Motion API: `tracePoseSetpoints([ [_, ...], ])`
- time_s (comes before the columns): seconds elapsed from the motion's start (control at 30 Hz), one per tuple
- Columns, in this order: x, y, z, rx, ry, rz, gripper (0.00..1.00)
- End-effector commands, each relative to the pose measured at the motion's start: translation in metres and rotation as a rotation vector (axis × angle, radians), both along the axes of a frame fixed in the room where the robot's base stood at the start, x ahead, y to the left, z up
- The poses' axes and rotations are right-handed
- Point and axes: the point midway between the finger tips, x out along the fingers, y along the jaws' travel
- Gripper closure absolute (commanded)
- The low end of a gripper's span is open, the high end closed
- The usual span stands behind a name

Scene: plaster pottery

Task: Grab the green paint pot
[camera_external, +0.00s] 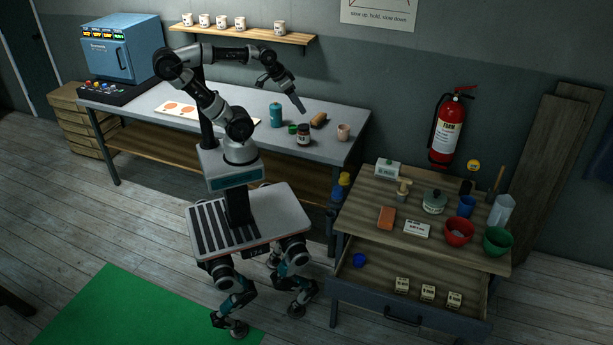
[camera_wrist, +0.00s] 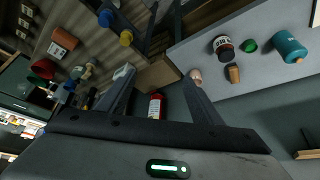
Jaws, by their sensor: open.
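The green paint pot (camera_external: 292,129) is a small, low pot on the grey worktable. It stands between a teal bottle (camera_external: 276,114) and a dark jar with a pale label (camera_external: 304,134). In the wrist view the green paint pot (camera_wrist: 249,46) is at the upper right, between the jar (camera_wrist: 222,45) and the bottle (camera_wrist: 290,46), outside the space between my fingers. My gripper (camera_external: 284,95) is above the back of the table, clear of the pot. In the wrist view my gripper (camera_wrist: 158,78) has its fingers spread apart and nothing between them.
A brown block (camera_external: 319,120) and a pale pink cup (camera_external: 343,131) sit right of the pot. A shelf with mugs (camera_external: 250,31) hangs on the wall behind my arm. A wooden workbench (camera_external: 375,246) with bowls and tools stands to the right.

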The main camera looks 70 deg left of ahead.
Motion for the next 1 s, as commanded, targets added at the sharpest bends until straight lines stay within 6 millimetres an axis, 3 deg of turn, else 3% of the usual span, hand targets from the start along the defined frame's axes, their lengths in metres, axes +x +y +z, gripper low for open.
tracePoseSetpoints([
  [0.27, 0.006, 0.005, 0.001, 0.002, 0.010, 0.013, 0.40],
  [0.37, 0.023, 0.020, 0.001, 0.005, 0.047, 0.052, 0.40],
  [0.47, 0.052, 0.050, -0.002, 0.007, 0.106, 0.114, 0.40],
  [0.57, 0.084, 0.093, -0.010, 0.004, 0.171, 0.185, 0.40],
  [0.73, 0.125, 0.183, -0.045, -0.020, 0.282, 0.300, 0.40],
  [0.87, 0.138, 0.259, -0.088, -0.052, 0.362, 0.383, 0.40],
  [1.0, 0.136, 0.329, -0.137, -0.089, 0.428, 0.450, 0.40],
])
